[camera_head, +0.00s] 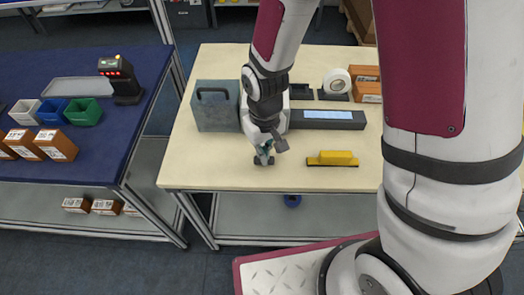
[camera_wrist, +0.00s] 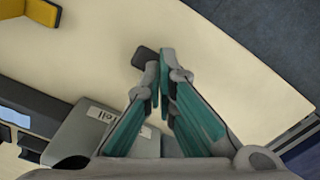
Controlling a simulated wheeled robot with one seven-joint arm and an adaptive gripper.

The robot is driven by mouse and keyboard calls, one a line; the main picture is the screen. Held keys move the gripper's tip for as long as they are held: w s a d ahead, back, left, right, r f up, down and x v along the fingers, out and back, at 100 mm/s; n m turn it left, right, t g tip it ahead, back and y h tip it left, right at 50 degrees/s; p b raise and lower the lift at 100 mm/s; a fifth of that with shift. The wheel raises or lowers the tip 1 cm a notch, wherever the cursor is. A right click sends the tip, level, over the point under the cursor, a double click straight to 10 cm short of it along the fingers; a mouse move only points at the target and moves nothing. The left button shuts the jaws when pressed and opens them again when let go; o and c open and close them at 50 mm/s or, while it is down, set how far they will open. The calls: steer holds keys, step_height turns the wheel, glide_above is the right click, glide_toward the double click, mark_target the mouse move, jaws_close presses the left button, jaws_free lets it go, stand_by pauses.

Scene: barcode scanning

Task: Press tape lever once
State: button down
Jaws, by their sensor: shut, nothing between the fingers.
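My gripper (camera_head: 264,155) is low over the front middle of the pale table, fingers pointing down. In the wrist view its teal fingers (camera_wrist: 160,72) are together with nothing held between them. A small dark paddle (camera_wrist: 145,57), which looks like the tape lever's end, shows right at the fingertips. I cannot tell whether they touch it. Behind the fingers is a grey machine body with a white label (camera_wrist: 88,132). My arm hides most of this machine in the head view, and the lever's link to it is hidden.
A yellow block (camera_head: 332,158) lies to the right, a long dark unit with a pale blue strip (camera_head: 327,119) behind it. A grey-blue box (camera_head: 215,108) stands left. A white tape roll (camera_head: 337,81) and brown boxes (camera_head: 368,92) are at the back. The front left tabletop is clear.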

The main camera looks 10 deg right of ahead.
stand_by(0.4)
step_height(320, 180, up, 13)
steer(key=p, duration=0.6)
steer(key=shift+r+p, duration=0.15)
steer(key=shift+p, duration=0.15)
stand_by(1.0)
steer(key=s+d+r+m+t, duration=0.1)
steer(key=s+d+r, duration=0.15)
steer(key=r, duration=0.45)
steer(key=s+d+r+m+t, duration=0.1)
steer(key=s+d+r+t, duration=0.1)
steer(key=d+r, duration=0.35)
steer(key=s+d+r+m+t+b, duration=0.1)
steer(key=s+d+r+t, duration=0.1)
steer(key=s+r, duration=0.8)
steer(key=shift+s+d+m+t+b, duration=0.35)
steer(key=shift+s+d, duration=0.35)
steer(key=shift+s, duration=0.25)
